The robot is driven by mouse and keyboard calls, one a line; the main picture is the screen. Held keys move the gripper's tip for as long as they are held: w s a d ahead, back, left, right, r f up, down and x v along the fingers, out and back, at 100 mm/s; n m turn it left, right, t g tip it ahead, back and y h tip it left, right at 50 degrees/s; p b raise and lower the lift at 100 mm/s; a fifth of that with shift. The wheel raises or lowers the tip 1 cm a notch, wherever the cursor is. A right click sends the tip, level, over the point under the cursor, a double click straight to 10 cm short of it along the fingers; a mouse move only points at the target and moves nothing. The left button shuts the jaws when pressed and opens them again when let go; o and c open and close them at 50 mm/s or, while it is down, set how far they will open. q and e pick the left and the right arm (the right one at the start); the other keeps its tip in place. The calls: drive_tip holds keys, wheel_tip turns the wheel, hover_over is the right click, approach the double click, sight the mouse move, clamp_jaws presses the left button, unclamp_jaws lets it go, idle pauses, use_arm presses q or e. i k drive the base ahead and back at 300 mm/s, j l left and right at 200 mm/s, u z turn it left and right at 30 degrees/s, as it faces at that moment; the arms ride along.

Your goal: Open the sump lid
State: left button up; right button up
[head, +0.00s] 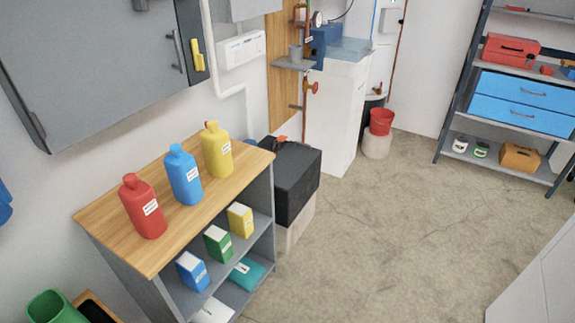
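I cannot pick out a sump lid with certainty in the head view. A black box (290,178) with a small orange-red part on top sits on a pale base beside the wooden-topped shelf unit. A red bucket (381,121) stands on a pale round container (376,145) against the back wall. I cannot tell whether either belongs to a sump. Neither of my grippers is in view.
The wooden-topped shelf unit (105,222) at left holds red, blue and yellow bottles, with small boxes below. A white cabinet (337,110) stands behind the black box. A metal rack (452,95) stands at right. The concrete floor (400,225) between is clear.

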sight(290, 163)
drive_tip(key=i+l+u, duration=0.1)
drive_tip(key=u, duration=0.35)
drive_tip(key=i+l+u, duration=0.2)
drive_tip(key=u, duration=0.2)
drive_tip(key=i+l+u, duration=0.2)
drive_tip(key=u, duration=0.25)
drive_tip(key=i+l+u, duration=0.1)
drive_tip(key=l, duration=0.35)
drive_tip(key=i+l+u, duration=0.15)
drive_tip(key=l, duration=0.35)
drive_tip(key=i+l+u, duration=0.1)
drive_tip(key=l, duration=0.4)
drive_tip(key=i+l+u, duration=0.15)
drive_tip(key=l, duration=0.35)
drive_tip(key=i+l+u, duration=0.1)
drive_tip(key=l, duration=0.4)
drive_tip(key=i, duration=0.05)
